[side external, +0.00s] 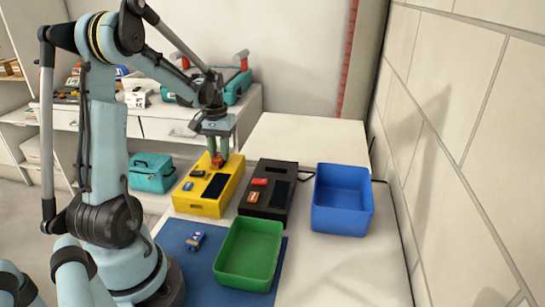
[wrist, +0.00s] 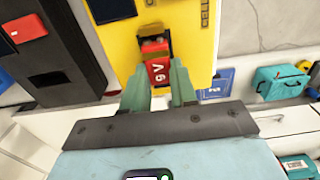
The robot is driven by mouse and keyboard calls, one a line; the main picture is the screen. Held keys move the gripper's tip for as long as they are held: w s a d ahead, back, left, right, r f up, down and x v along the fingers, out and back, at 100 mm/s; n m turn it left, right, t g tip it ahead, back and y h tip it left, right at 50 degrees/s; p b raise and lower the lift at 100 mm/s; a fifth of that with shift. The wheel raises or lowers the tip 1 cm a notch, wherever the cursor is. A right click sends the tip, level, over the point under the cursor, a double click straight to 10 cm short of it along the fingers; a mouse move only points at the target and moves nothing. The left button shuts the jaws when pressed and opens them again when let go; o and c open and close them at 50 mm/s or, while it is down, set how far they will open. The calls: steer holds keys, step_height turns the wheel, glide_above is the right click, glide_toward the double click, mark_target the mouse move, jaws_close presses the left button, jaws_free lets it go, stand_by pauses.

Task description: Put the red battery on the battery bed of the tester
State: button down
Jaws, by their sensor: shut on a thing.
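My gripper (side external: 217,157) is shut on the red battery (side external: 217,163) over the far part of a yellow box (side external: 208,208). In the wrist view my gripper (wrist: 159,83) has one finger on each side of the red battery (wrist: 159,73), which shows a white "9V" mark. The yellow box (wrist: 193,50) also shows in that view, with dark lettering and a dark recess (wrist: 152,31) at the battery's far end. I take this box to be the tester. I cannot tell whether the battery touches it.
A black box (side external: 265,210) with red and orange pieces stands right of the yellow box. A blue bin (side external: 343,200) and a green tray (side external: 249,256) stand nearby. The white table is clear at front right.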

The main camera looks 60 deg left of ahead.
mark_target(220, 154)
steer(key=shift+f, duration=0.15)
steer(key=c, duration=0.9)
jaws_free()
step_height(220, 154, up, 12)
steer(key=d+f+m+t, duration=0.1)
steer(key=d+m+t, duration=0.1)
steer(key=d, duration=0.7)
steer(key=d+f+m+t, duration=0.1)
steer(key=d+m, duration=0.3)
steer(key=d, duration=0.5)
steer(key=d+f+m+t, duration=0.1)
steer(key=d+m+t, duration=0.2)
steer(key=d, duration=0.6)
steer(key=shift+s+d+f+t, duration=0.1)
steer(key=shift+d+f+t, duration=0.3)
steer(key=shift+t, duration=0.2)
